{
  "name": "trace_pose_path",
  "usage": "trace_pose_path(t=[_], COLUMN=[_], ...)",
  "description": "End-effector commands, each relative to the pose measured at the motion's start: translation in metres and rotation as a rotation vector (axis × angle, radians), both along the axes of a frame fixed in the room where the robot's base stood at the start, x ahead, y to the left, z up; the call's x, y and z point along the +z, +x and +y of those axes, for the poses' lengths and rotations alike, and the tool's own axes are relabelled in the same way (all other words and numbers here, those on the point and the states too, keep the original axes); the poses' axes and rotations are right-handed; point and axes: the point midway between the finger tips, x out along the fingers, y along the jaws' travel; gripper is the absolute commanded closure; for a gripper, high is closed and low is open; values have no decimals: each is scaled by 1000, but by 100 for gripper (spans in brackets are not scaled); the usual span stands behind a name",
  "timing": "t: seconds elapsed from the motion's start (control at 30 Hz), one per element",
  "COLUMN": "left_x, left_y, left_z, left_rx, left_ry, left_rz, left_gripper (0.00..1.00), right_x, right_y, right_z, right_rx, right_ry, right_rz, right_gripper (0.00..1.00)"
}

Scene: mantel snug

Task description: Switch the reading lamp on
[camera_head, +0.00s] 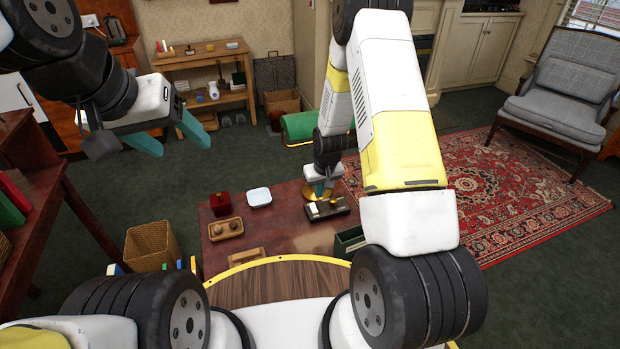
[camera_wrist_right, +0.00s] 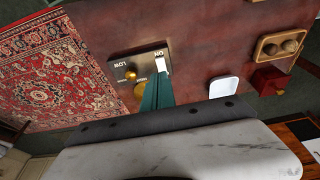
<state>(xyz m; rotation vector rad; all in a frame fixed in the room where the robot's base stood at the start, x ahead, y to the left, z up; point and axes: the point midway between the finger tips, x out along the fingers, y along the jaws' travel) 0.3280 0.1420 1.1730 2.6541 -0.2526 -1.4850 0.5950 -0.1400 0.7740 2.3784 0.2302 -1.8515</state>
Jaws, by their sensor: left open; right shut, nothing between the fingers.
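A dark switch panel (camera_head: 327,209) lies on the reddish-brown table (camera_head: 285,222). In the right wrist view the panel (camera_wrist_right: 139,66) carries a white rocker (camera_wrist_right: 163,63), a brass knob (camera_wrist_right: 130,74) and lettering that includes ON and LOW. A green, shade-like cylinder with brass edging (camera_head: 303,125) shows behind; I cannot tell whether it is lit. My right gripper (camera_head: 322,187) is shut and empty above the panel. Its teal fingers (camera_wrist_right: 158,88) end just by the rocker; contact is unclear. My left gripper (camera_head: 170,136) is open and empty, high at the left, far from the panel.
A white dish (camera_head: 259,197), a red box (camera_head: 221,204) and a wooden tray with round items (camera_head: 212,233) stand left of the panel. A dark green box (camera_head: 348,243) is near the right front. A wicker basket (camera_head: 150,240) stands on the floor at left.

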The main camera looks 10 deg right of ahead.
Motion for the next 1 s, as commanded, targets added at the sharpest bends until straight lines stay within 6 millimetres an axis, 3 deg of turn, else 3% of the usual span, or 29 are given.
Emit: trace_pose_path(t=[0.23,0.77,0.87,1.0], left_x=[0,0,0,0], left_y=[0,0,0,0], left_z=[0,0,0,0], left_rx=[0,0,0,0], left_ry=[0,0,0,0], left_rz=[0,1,1,1], left_gripper=[35,35,35,35], right_x=[23,26,43,101], right_y=[-12,-13,-11,-14], right_z=[-2,-2,-3,-4], right_rx=[1,0,-8,-32], right_ry=[0,0,6,25], right_rz=[1,-1,-13,-46], right_gripper=[100,100,100,100])
